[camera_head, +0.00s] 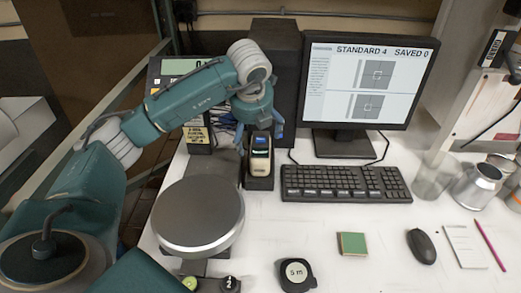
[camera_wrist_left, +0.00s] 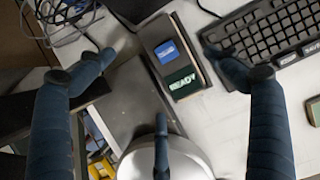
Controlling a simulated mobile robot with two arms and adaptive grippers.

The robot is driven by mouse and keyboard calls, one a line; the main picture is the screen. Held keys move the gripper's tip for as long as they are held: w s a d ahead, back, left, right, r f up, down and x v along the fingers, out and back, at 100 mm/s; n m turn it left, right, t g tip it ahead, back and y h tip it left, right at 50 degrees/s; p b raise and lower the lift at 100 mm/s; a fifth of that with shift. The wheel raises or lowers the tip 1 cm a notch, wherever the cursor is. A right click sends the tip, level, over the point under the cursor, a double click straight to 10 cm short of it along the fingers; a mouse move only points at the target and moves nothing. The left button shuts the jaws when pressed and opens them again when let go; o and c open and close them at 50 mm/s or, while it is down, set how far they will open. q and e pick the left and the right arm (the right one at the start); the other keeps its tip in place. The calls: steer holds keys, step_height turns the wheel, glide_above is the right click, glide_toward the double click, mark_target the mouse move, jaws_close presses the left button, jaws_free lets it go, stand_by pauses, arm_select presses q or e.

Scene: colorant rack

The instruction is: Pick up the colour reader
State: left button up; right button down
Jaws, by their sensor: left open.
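The colour reader (camera_head: 260,154) stands in a small black cradle (camera_head: 258,183) to the left of the keyboard, its lit blue screen facing up and forward. In the left wrist view the colour reader (camera_wrist_left: 193,98) shows a blue panel and a green "READY" panel. My left gripper (camera_head: 259,125) is open just above and behind the top of the reader. In the wrist view its spread fingers (camera_wrist_left: 158,55) lie on either side of the reader, with a third finger below; none clearly touches it. My right gripper is not in view.
A round metal scale pan (camera_head: 198,216) is in front left. The monitor (camera_head: 368,80) and a dark tower (camera_head: 272,60) stand behind, the keyboard (camera_head: 345,184) to the right. A tape measure (camera_head: 295,275), green swatch (camera_head: 352,244) and mouse (camera_head: 421,246) lie in front on the white table.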

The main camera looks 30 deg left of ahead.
mark_target(256, 142)
arm_select(q)
steer(key=shift+w+a+f, duration=0.1)
steer(key=shift+f, duration=0.3)
steer(key=p+x, duration=0.2)
steer(key=x, duration=0.1)
steer(key=p+x, duration=0.1)
steer(key=x, duration=0.1)
steer(key=shift+d+f, duration=0.1)
steer(key=shift+d, duration=0.2)
steer(key=shift+w+f, duration=0.1)
steer(key=shift+f, duration=0.2)
steer(key=shift+c, duration=1)
steer(key=c, duration=1.7)
steer(key=shift+w+a, duration=0.1)
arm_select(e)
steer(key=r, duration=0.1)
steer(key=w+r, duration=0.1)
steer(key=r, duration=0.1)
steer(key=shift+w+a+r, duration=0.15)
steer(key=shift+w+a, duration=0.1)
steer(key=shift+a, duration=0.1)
